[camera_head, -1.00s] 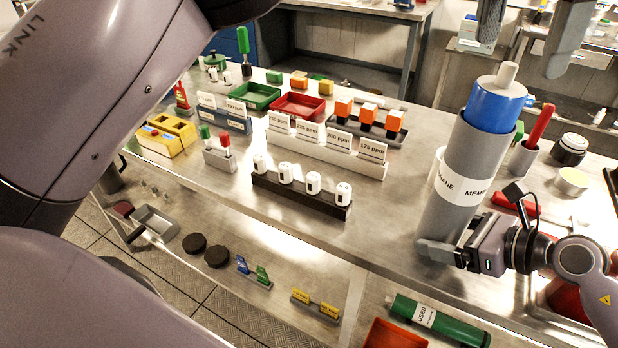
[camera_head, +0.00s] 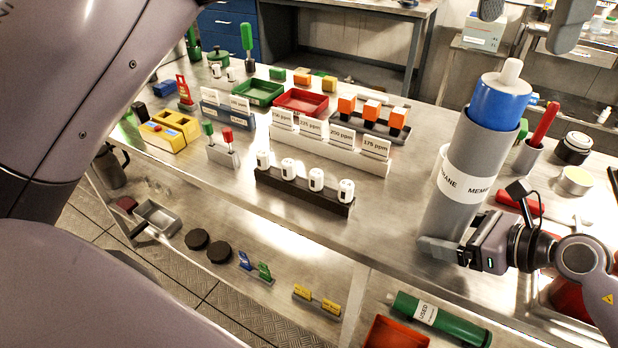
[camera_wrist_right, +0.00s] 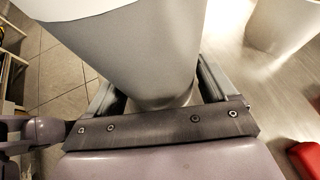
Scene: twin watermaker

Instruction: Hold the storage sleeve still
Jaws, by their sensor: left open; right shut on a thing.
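The storage sleeve (camera_head: 468,170) is a grey tube with a white label reading "MEMBRANE". It stands on the steel bench at the right, leaning slightly in the picture. A blue cylinder with a pale top peg (camera_head: 499,104) sticks out of its upper end. My right gripper (camera_head: 440,249) is shut on the sleeve near its base; in the right wrist view the grey sleeve wall (camera_wrist_right: 135,50) sits between the fingers. My left gripper (camera_head: 527,28) hangs open and empty above the blue cylinder, apart from it and partly cut off by the top edge.
A grey holder with a red-handled tool (camera_head: 543,125) and a black-and-white jar (camera_head: 573,148) stand right of the sleeve. A black rack of white vials (camera_head: 302,190) stands to its left. A green "USED" tube (camera_head: 440,320) lies on the lower shelf.

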